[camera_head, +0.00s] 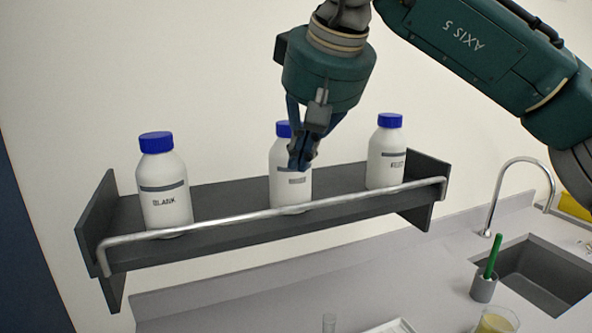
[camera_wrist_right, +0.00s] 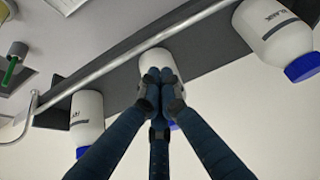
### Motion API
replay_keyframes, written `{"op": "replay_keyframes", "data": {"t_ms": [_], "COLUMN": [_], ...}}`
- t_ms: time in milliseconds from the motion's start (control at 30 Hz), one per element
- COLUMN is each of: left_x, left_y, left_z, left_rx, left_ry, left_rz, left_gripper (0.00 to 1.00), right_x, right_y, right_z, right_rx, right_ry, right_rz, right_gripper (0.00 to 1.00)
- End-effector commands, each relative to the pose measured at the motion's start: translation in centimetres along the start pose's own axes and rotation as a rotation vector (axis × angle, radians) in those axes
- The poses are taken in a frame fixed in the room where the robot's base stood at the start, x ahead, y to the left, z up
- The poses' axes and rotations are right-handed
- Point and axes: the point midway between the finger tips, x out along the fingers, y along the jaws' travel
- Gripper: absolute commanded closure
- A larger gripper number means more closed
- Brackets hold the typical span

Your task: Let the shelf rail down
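The shelf rail (camera_head: 240,218) is a silver bar along the front of a dark grey wall shelf (camera_head: 125,215). It stands up across the lower part of the bottles, with its bent ends at the shelf's two sides. It also shows in the right wrist view (camera_wrist_right: 100,74), beyond my fingers. My right gripper (camera_head: 300,166) is above the rail at the middle bottle (camera_head: 290,190) and covers part of it. Its blue fingers (camera_wrist_right: 160,76) are together with nothing visible between them. The gripper appears apart from the rail. My left gripper is not in view.
White blue-capped bottles stand on the shelf: one labelled BLANK (camera_head: 165,195) at left, another (camera_head: 386,165) at right. Below is a grey counter (camera_head: 240,290) with a sink (camera_head: 545,270), a curved tap (camera_head: 520,162), a green-handled brush (camera_head: 493,256) and a beaker (camera_head: 497,320).

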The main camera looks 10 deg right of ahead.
Motion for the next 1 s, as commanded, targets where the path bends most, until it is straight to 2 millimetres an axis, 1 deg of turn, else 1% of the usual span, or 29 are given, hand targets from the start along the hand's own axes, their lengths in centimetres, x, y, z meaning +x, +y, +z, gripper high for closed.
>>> {"op": "replay_keyframes", "data": {"t_ms": [300,400,500,700,1000], "left_x": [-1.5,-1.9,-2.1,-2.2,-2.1], "left_y": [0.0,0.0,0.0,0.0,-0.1], "left_z": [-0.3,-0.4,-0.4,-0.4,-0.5], "left_rx": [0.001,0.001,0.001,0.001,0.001], "left_ry": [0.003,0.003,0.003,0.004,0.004], "left_rz": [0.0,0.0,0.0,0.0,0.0], "left_gripper": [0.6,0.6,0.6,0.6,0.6], "right_x": [5.6,7.1,8.1,8.9,9.0], "right_y": [0.1,0.0,0.0,0.0,0.0], "right_z": [0.0,0.0,0.0,0.0,0.0], "right_rx": [0.001,0.001,0.001,0.001,0.001], "right_ry": [-0.004,-0.003,-0.002,0.0,0.002], "right_rz": [0.0,0.0,-0.001,0.0,-0.001], "right_gripper": [1.0,1.0,1.0,1.0,1.0]}}
